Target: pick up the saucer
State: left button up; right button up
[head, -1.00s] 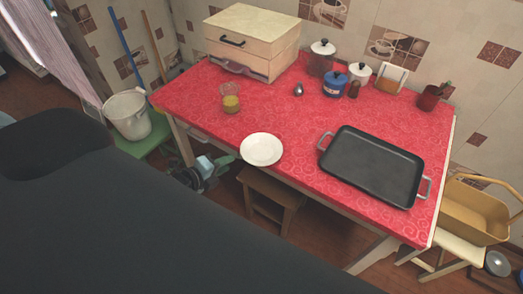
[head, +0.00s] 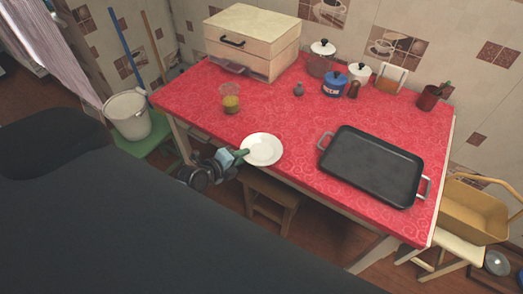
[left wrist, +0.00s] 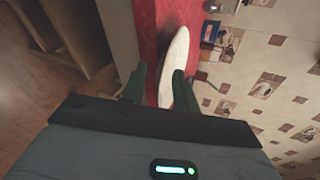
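The white saucer (head: 264,149) lies near the front edge of the red counter, left of the black tray. My left gripper (head: 241,154) is at the saucer's left rim, just off the counter's front edge. In the left wrist view, the two dark green fingers of this gripper (left wrist: 159,72) stand apart. The white saucer (left wrist: 174,55) shows beyond them, seen nearly edge-on, with its lower part overlapped by the right finger. I cannot tell whether either finger touches it. My right gripper is in neither view.
The black tray (head: 372,166) fills the counter's right part. A glass with yellow contents (head: 231,103) stands behind the saucer. A wooden bread box (head: 250,42) and several canisters line the back. A brown stool (head: 272,196) stands below the front edge. The red cloth around the saucer is clear.

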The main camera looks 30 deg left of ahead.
pick_arm(q)
grip_shut()
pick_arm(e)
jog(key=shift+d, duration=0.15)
pick_arm(q)
jog(key=s+a+r, duration=0.2)
jog(key=s+a, duration=0.1)
jog(key=s, duration=0.4)
jog(key=s+a+r+b, duration=0.1)
jog(key=s+a+r, duration=0.2)
jog(key=s, duration=0.4)
jog(key=shift+a, duration=0.7)
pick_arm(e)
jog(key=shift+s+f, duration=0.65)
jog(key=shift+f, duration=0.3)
pick_arm(q)
jog(key=shift+s, duration=0.1)
